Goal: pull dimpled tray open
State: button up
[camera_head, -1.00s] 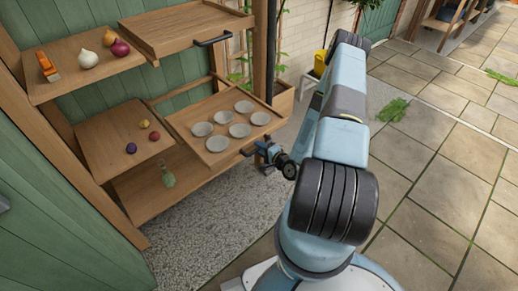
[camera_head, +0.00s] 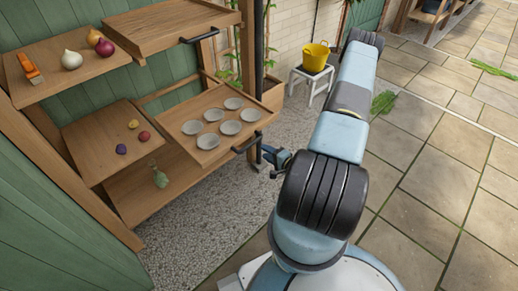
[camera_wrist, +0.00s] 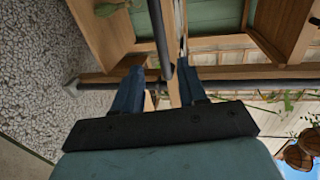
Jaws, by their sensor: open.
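The dimpled tray (camera_head: 178,128), wooden with several round grey dimples, sticks out from the middle level of the wooden shelf unit. Its dark bar handle (camera_head: 247,143) is on the front edge at the right. My gripper (camera_head: 275,160) is just right of the handle and appears apart from it in the head view; it is small and partly behind my arm there. In the wrist view my gripper (camera_wrist: 160,88) shows two blue fingers spread apart with nothing clamped. A dark bar runs between and beyond them; I cannot tell surely whether it is the handle.
An upper wooden tray (camera_head: 165,22) with a dark handle juts out above. A yellow bucket (camera_head: 315,58) sits on a white stool. Paving at right is open.

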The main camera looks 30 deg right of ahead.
jog(key=shift+v, duration=2.05)
